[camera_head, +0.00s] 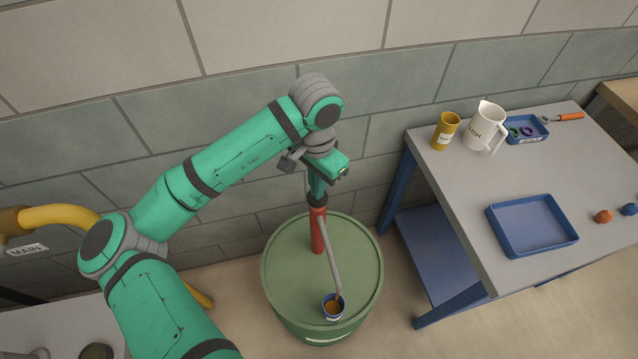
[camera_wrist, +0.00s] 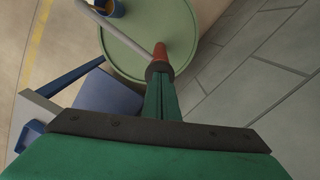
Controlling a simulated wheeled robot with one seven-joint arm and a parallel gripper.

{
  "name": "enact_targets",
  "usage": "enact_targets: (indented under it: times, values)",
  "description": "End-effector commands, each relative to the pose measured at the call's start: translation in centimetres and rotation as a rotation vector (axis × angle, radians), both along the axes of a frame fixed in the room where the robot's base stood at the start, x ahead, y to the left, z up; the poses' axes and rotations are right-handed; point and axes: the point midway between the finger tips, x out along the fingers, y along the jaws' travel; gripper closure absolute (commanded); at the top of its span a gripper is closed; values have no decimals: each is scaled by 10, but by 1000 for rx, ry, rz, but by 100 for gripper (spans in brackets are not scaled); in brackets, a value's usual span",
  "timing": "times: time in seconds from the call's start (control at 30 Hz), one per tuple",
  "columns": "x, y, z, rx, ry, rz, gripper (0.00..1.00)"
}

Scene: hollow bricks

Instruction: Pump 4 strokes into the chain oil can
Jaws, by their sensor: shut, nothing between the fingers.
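A red hand pump (camera_head: 317,231) with a dark top stands on a green drum (camera_head: 279,264). Its grey spout (camera_head: 331,258) slopes down to a small blue can (camera_head: 326,311) near the drum's front edge. Brownish-orange contents show inside the can. My gripper (camera_head: 316,191) points down at the pump's dark top, its fingers shut with nothing seen between them. In the wrist view my gripper fingers (camera_wrist: 160,85) end at the dark top above the red pump body (camera_wrist: 160,55). I cannot tell whether they touch it. The can (camera_wrist: 112,8) is cut by the top edge there.
A grey table (camera_head: 455,190) with blue legs stands at right. It holds a yellow cup (camera_head: 445,131), a white jug (camera_head: 482,126), a small blue tray (camera_head: 541,129), an orange-handled tool (camera_head: 566,117) and a larger blue tray (camera_head: 501,236). A yellow pipe (camera_head: 62,214) is at left.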

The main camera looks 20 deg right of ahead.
Motion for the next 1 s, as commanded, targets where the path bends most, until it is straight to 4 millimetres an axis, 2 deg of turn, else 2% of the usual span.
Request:
enact_targets:
  times: [1.0]
  values:
    - [0, 0, 48, 0, 1, 0, 100]
